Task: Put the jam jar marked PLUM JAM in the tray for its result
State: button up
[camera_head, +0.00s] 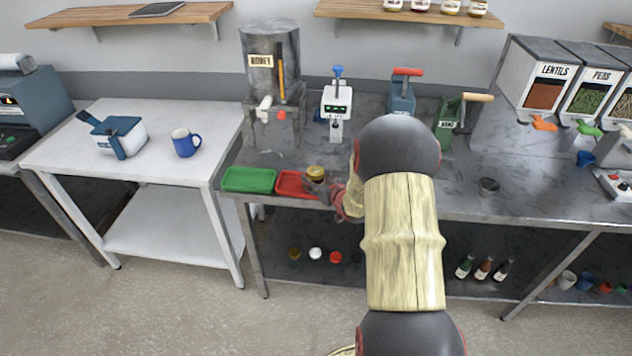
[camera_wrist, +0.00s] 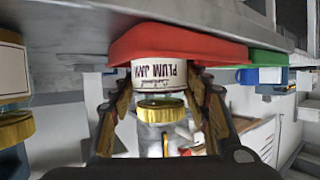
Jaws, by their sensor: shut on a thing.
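The jar marked PLUM JAM (camera_wrist: 158,74) has a white label and a gold lid, and appears upside down in the wrist view. My gripper (camera_wrist: 163,92) is shut on it, with one finger on each side. In the head view the jar's gold lid (camera_head: 316,171) shows over the right part of the red tray (camera_head: 290,187), with my gripper (camera_head: 325,187) at its right. The jar's base meets the red tray in the wrist view (camera_wrist: 185,42); I cannot tell whether it touches the tray floor. The green tray (camera_head: 249,180) lies just left of the red one.
Another gold-lidded jar (camera_wrist: 14,115) stands close beside my gripper in the wrist view. Behind the trays are the honey dispenser (camera_head: 270,75) and a white device with a display (camera_head: 337,100). A white table (camera_head: 150,172) with a blue mug (camera_head: 186,143) stands left.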

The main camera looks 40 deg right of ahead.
jog(key=shift+r, duration=0.2)
jog(key=o, duration=1.6)
jog(key=shift+f, duration=0.2)
jog(key=shift+o, duration=0.2)
